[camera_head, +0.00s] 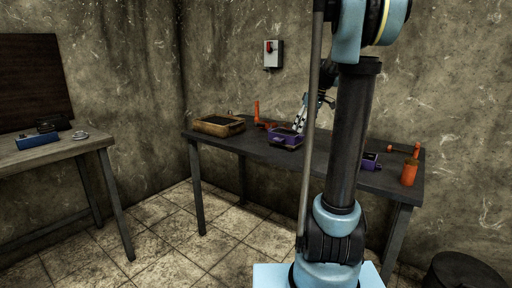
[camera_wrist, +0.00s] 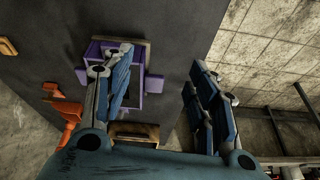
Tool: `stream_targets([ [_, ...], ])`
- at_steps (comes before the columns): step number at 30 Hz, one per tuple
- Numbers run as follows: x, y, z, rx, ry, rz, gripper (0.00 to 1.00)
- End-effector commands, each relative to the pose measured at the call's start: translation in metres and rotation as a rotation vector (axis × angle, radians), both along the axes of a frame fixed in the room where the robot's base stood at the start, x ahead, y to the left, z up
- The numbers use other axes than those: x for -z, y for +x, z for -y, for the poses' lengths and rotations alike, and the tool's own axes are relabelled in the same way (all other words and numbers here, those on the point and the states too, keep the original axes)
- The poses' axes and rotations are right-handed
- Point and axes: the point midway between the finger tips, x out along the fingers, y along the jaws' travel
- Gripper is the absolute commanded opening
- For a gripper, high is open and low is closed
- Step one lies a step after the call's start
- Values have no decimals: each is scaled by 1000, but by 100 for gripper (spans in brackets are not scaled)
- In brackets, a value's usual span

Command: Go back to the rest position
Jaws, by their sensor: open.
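The left finger covers part of a purple box (camera_wrist: 138,98). In the head view my gripper (camera_head: 301,116) is partly hidden behind my own arm. It hangs over the dark table (camera_head: 243,143), close to the purple box (camera_head: 285,139). I cannot tell from these views whether the fingers touch the box.
A wooden frame (camera_head: 219,125) lies at the dark table's left end. Orange tools (camera_head: 257,110) stand behind. An orange cylinder (camera_head: 409,172) and a second purple box (camera_head: 370,160) are at the right. A wooden workbench (camera_head: 60,149) stands left. Tiled floor between is clear.

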Motion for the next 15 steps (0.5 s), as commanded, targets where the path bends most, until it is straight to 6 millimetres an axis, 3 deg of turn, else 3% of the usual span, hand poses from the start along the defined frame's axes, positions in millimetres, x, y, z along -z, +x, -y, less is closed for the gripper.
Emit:
stream_targets([
  [8,12,-72,-14,130,-19,-44,53],
  [15,34,-144,-21,274,-40,-81,53],
])
